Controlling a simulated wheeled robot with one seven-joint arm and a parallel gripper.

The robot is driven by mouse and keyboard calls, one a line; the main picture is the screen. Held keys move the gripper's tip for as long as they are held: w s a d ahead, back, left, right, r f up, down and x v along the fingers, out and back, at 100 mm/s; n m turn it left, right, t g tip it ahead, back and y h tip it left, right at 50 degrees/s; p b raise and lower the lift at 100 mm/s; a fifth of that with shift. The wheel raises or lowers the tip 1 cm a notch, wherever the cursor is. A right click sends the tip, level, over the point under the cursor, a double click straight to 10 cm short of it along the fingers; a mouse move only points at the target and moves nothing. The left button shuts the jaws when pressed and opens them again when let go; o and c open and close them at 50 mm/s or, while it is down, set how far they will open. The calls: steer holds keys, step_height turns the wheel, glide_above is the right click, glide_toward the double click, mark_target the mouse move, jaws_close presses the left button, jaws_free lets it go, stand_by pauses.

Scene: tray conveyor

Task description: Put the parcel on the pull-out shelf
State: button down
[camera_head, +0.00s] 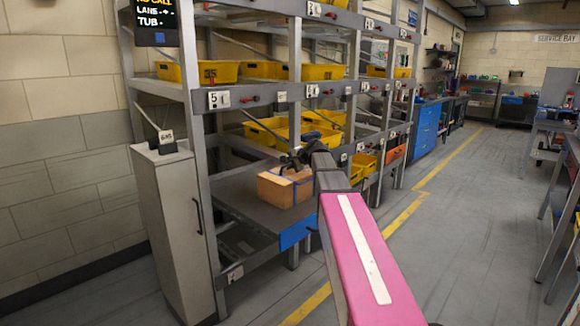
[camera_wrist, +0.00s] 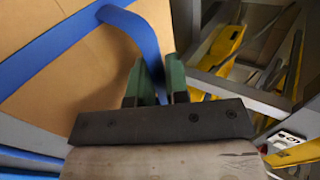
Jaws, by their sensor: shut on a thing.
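The parcel (camera_head: 285,188) is a brown cardboard box with blue straps. It stands over the grey pull-out shelf (camera_head: 244,198), which has a blue front, low in the rack. I cannot tell whether its underside touches the shelf. My gripper (camera_head: 294,160) is at the top of the parcel. In the wrist view, the parcel (camera_wrist: 75,75) fills the left side. A raised loop of its blue strap runs between the green fingers of my gripper (camera_wrist: 160,85), which is shut on it. My arm hides part of the shelf's right side.
Yellow tubs (camera_head: 197,72) stand on the rack levels above and to the right. A rack post (camera_head: 196,150) rises at the shelf's left, beside a grey cabinet (camera_head: 176,230). A blue drawer cabinet (camera_head: 427,130) stands farther back. The floor aisle (camera_head: 455,200) at right is clear.

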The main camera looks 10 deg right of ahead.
steer(key=shift+f, duration=0.1)
steer(key=c, duration=1.1)
jaws_free()
steer(key=v, duration=1.2)
